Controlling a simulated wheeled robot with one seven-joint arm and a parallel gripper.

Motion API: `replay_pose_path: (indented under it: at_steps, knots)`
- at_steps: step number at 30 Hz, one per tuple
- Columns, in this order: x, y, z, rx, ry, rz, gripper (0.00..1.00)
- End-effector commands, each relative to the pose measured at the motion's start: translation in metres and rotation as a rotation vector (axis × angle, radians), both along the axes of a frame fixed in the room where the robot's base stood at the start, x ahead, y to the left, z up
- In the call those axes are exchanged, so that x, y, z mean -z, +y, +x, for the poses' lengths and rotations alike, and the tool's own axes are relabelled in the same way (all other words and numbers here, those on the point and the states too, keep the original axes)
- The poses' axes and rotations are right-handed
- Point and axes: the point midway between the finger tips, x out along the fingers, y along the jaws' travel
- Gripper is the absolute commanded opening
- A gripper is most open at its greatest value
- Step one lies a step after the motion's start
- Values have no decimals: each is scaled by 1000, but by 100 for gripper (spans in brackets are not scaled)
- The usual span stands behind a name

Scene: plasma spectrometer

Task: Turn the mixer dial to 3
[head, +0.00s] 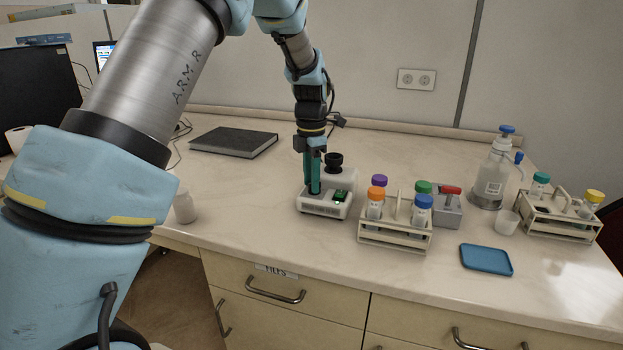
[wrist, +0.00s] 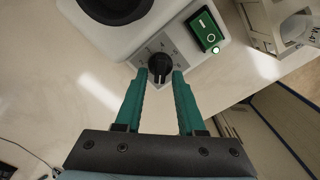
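The mixer (head: 329,198) is a small white machine with a black cup on top, standing on the counter left of the tube racks. In the wrist view its black dial (wrist: 159,68) sits on a grey marked plate, with a green power switch (wrist: 208,32) to the right. My gripper (head: 312,190) points down at the mixer's front left. In the wrist view my gripper (wrist: 163,75) has its two teal fingers apart, one on each side of the dial. I cannot tell whether they touch it. The dial's setting is too small to read surely. The head view hides the dial.
A rack of colour-capped tubes (head: 395,236) stands close to the mixer's right. A grey box with a red handle (head: 447,208), a wash bottle (head: 491,175), a blue tray (head: 486,260) and a second rack (head: 557,222) are farther right. A dark book (head: 234,141) lies behind left.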

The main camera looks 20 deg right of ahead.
Motion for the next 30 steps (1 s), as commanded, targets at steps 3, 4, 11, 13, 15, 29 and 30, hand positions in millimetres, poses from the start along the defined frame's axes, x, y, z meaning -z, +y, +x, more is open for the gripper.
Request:
replay_pose_path:
  at_steps: [3, 4, 11, 13, 15, 29, 30]
  knots:
    - [0, 0, 0, 0, 0, 0, 24]
    - [0, 0, 0, 0, 0, 0, 20]
    - [0, 0, 0, 0, 0, 0, 0]
    - [0, 0, 0, 0, 0, 0, 0]
    - [0, 0, 0, 0, 0, 0, 0]
    - [-1, 0, 1, 39, 0, 0, 0]
    - [-1, 0, 1, 54, 0, 0, 0]
